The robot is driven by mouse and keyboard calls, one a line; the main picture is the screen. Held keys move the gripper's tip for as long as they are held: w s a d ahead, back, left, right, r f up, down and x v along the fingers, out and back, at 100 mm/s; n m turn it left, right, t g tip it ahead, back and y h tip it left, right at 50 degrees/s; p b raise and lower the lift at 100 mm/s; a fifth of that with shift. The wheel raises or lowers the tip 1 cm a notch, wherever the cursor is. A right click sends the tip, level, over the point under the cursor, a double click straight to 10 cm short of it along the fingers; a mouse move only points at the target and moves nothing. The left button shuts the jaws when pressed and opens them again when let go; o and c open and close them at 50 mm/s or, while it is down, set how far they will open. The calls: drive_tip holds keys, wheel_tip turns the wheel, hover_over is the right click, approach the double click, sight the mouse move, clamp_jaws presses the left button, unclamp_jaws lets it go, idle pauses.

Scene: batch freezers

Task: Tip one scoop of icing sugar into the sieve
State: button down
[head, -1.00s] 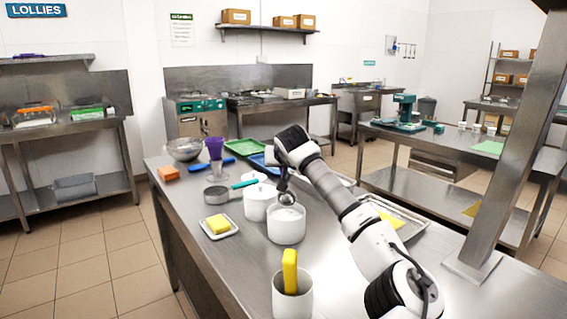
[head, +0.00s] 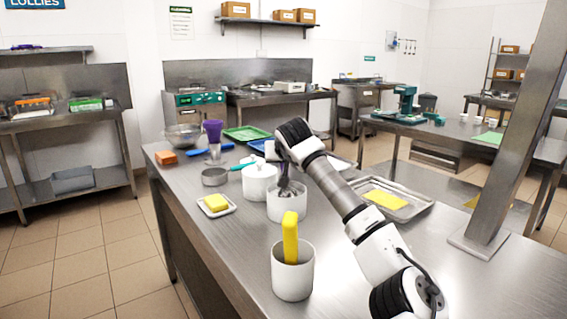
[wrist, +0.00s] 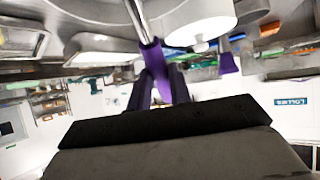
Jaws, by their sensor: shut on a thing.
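My gripper (head: 285,170) is shut on the purple handle of a metal scoop (wrist: 136,18). The fingers and handle show in the middle of the wrist view. In the head view the gripper points down over an open white tub (head: 287,208), and the scoop's metal end is at or inside its mouth, partly hidden. Whether sugar is in the scoop cannot be made out. A round metal vessel with a teal handle (head: 214,177), perhaps the sieve, lies to the left; its mesh is too small to tell.
A lidded white tub (head: 258,184) stands just left of the open one. A white pot (head: 293,280) with a yellow object is in front. A white dish (head: 231,210) holds a yellow block. A metal tray (head: 418,208) lies right, beyond my arm.

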drive_tip(key=shift+s+f+b, duration=0.2)
drive_tip(key=shift+s+b, duration=0.1)
drive_tip(key=shift+s, duration=0.05)
drive_tip(key=shift+r+p, duration=0.35)
drive_tip(key=shift+p, duration=0.2)
drive_tip(key=shift+w+f+g+p, duration=0.1)
drive_tip(key=shift+w+g+p, duration=0.15)
drive_tip(key=shift+p, duration=0.65)
drive_tip(key=shift+w+f+g+p, duration=0.15)
drive_tip(key=shift+g+p, duration=0.2)
drive_tip(key=shift+p, duration=0.55)
drive_tip(key=r+p, duration=0.4)
drive_tip(key=shift+w+r+p, duration=0.3)
drive_tip(key=shift+w+p, duration=0.05)
drive_tip(key=shift+w+a+p, duration=0.1)
drive_tip(key=shift+p, duration=0.5)
drive_tip(key=g+p, duration=0.1)
drive_tip(key=p, duration=0.4)
drive_tip(key=w+g+p, duration=0.1)
drive_tip(key=p, duration=0.4)
drive_tip(key=shift+w+r+g, duration=0.15)
drive_tip(key=shift+w+g, duration=0.1)
drive_tip(key=shift+g, duration=0.05)
drive_tip(key=shift+w+a+g+h+p, duration=0.15)
drive_tip(key=shift+w+g+h+p, duration=0.2)
drive_tip(key=shift+g+p, duration=0.25)
